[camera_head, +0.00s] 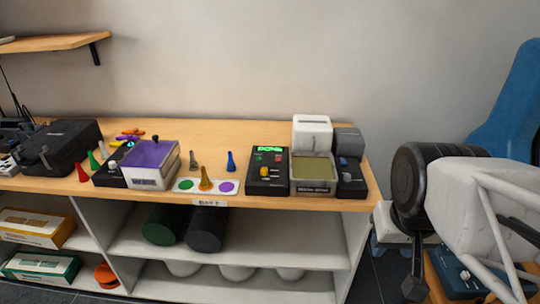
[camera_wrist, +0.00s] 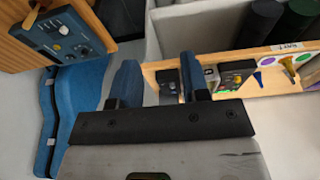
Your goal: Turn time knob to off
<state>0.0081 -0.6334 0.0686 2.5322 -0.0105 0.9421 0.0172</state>
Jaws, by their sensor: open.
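No label reading "time" is legible, so I cannot tell which knob is the time knob. Candidates in the head view are the black box with a green display and red and yellow knobs (camera_head: 268,186), the dark narrow box with a blue knob (camera_head: 352,189), and a blue control box (camera_head: 455,272) at the lower right. A blue box with several knobs (camera_wrist: 48,38) shows at the upper left of the wrist view. My gripper (camera_wrist: 160,66) is open and empty, its blue-tipped fingers apart. It is off to the right of the shelf, touching no knob.
The wooden shelf top (camera_head: 225,140) also holds a purple-topped box (camera_head: 152,158), a box with an olive screen (camera_head: 312,170), a white box (camera_head: 312,133), a black case (camera_head: 62,150) and several coloured cones. A blue chair (camera_head: 510,95) stands at the right.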

